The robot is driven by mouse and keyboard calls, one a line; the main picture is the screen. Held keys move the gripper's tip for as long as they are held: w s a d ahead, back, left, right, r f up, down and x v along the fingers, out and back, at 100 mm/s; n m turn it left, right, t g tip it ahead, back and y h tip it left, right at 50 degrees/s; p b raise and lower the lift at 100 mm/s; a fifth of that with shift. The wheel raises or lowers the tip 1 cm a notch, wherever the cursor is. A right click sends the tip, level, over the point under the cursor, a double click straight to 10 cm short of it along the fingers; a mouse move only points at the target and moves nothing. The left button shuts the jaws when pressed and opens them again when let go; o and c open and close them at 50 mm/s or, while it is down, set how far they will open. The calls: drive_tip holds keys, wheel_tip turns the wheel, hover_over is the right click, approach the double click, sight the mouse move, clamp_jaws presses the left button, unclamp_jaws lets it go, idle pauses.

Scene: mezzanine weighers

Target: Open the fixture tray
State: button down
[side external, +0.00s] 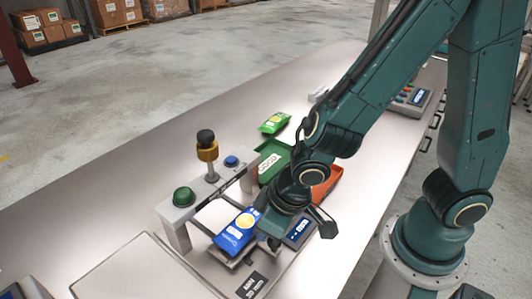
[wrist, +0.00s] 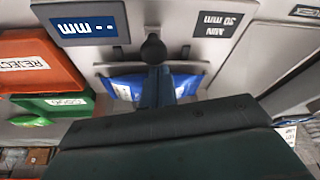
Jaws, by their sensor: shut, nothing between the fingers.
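The fixture tray (side external: 225,259) is a grey plate under the gauge bridge in the side view, with a blue and yellow packet (side external: 236,233) lying on it. In the wrist view the tray's edge (wrist: 106,71) shows around the blue packet (wrist: 122,86). My gripper (side external: 272,242) is low at the tray's right side. In the wrist view my gripper's fingers (wrist: 160,85) are shut, with a dark round knob (wrist: 153,48) just beyond their tips. I cannot tell whether they touch it. My gripper hides part of the packet and tray.
The gauge bridge (side external: 178,214) carries a green button (side external: 184,197) and a brass plunger (side external: 207,152). A display (wrist: 90,25) reads dashes and "mm". The green bin (side external: 272,157) and orange REJECT bin (wrist: 38,62) stand close by. A green packet (side external: 274,123) lies behind.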

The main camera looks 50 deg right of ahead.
drive_tip(key=shift+s, duration=0.5)
drive_tip(key=shift+r, duration=0.15)
drive_tip(key=v, duration=0.9)
drive_tip(key=shift+s+r, duration=0.2)
drive_tip(key=shift+r, duration=0.15)
drive_tip(key=s+d+r+m+t, duration=0.1)
drive_tip(key=s+d+r, duration=0.1)
drive_tip(key=d+r, duration=0.3)
drive_tip(key=s+d+r+m+t+h, duration=0.1)
drive_tip(key=d+r, duration=0.4)
drive_tip(key=d, duration=0.6)
drive_tip(key=shift+s+d+r+m, duration=0.3)
drive_tip(key=shift+s+m, duration=0.2)
drive_tip(key=shift+s, duration=0.45)
